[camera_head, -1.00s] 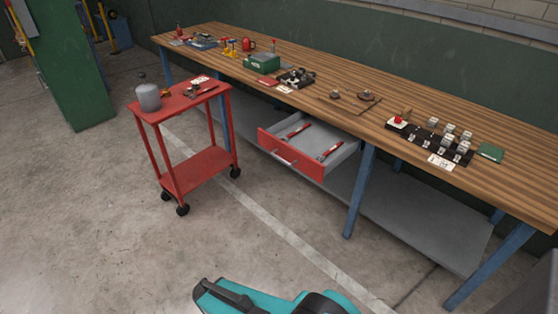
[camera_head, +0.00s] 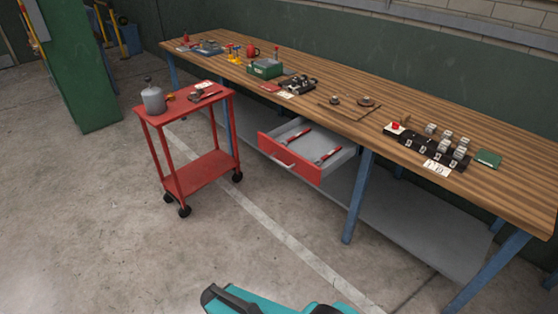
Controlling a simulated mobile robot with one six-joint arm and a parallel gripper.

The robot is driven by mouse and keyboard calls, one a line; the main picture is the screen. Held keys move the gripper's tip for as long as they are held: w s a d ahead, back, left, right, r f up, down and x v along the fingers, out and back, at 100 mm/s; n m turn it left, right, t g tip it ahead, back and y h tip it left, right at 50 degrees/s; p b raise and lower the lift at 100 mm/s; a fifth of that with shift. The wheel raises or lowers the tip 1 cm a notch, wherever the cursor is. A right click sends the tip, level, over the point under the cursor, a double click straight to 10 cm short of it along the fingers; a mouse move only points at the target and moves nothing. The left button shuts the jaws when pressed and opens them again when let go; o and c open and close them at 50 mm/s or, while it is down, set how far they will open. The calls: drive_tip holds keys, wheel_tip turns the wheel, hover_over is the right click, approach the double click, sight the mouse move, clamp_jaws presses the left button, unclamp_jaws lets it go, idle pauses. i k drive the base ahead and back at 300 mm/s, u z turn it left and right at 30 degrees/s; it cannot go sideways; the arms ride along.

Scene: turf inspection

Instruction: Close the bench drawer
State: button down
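The bench drawer (camera_head: 291,158) hangs under the wooden workbench (camera_head: 400,110) and is pulled well open. My gripper is not in view. Only a teal and black part of my own body shows at the bottom edge, apart from the drawer.
A red wheeled cart (camera_head: 200,168) stands left of the drawer, with a grey canister (camera_head: 153,98) and small tools on top. A blue bench leg (camera_head: 356,198) stands right of the drawer. The concrete floor in front is clear, with a pale painted line.

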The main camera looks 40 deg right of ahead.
sight(310, 142)
drive_tip(key=z, duration=0.05)
drive_tip(key=i, duration=0.95)
